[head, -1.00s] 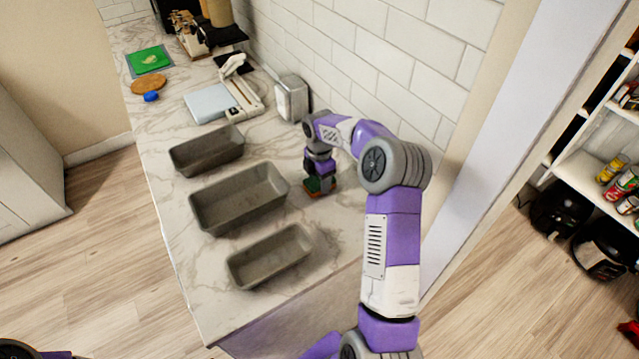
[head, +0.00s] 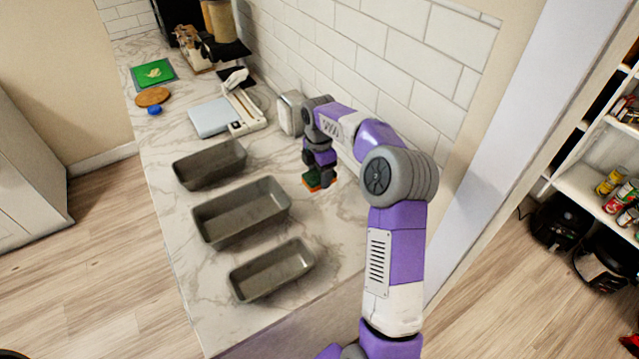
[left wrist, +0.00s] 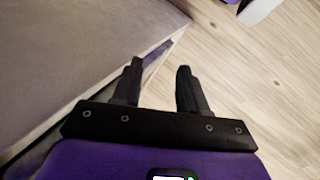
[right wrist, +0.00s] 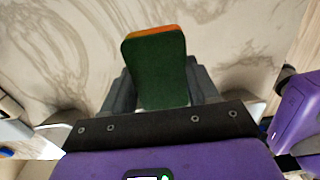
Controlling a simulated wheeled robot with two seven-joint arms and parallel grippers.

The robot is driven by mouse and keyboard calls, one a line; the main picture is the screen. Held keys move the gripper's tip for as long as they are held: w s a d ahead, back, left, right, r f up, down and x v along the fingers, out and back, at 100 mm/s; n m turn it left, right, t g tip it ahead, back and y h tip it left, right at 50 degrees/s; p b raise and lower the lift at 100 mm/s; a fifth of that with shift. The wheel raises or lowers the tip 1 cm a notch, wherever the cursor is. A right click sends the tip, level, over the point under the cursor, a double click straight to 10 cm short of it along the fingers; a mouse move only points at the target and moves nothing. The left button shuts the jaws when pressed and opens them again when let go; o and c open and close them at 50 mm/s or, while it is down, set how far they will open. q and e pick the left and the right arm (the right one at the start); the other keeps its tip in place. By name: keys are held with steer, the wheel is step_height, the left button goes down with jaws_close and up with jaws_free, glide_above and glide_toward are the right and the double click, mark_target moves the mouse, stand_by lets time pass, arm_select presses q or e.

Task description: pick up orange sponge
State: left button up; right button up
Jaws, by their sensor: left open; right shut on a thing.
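The sponge (head: 312,182) has a dark green face and an orange layer. It is at my right gripper (head: 320,180), over the marble counter beside the middle pan. In the right wrist view, the sponge (right wrist: 157,70) stands between the two fingers of my right gripper (right wrist: 158,90), which is shut on it. Its green face is towards the camera and its orange edge is at the far end. I cannot tell whether it touches the counter. My left gripper (left wrist: 160,85) is open and empty, pointing at the wooden floor beside a flat pale surface.
Three grey baking pans line the counter: the back pan (head: 210,165), middle pan (head: 243,212) and front pan (head: 272,270). A metal dispenser (head: 291,113) stands behind my right gripper by the tiled wall (head: 370,60). A paper trimmer (head: 225,115) lies further back.

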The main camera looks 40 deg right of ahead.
steer(key=shift+w+a+r, duration=0.1)
steer(key=shift+a+r, duration=0.2)
steer(key=shift+r, duration=0.3)
steer(key=shift+a+r, duration=0.3)
steer(key=shift+r, duration=0.3)
steer(key=w+a, duration=0.2)
steer(key=a, duration=1.6)
steer(key=shift+a, duration=0.2)
steer(key=shift+f, duration=0.1)
steer(key=o, duration=0.5)
steer(key=c, duration=0.3)
steer(key=shift+c, duration=0.2)
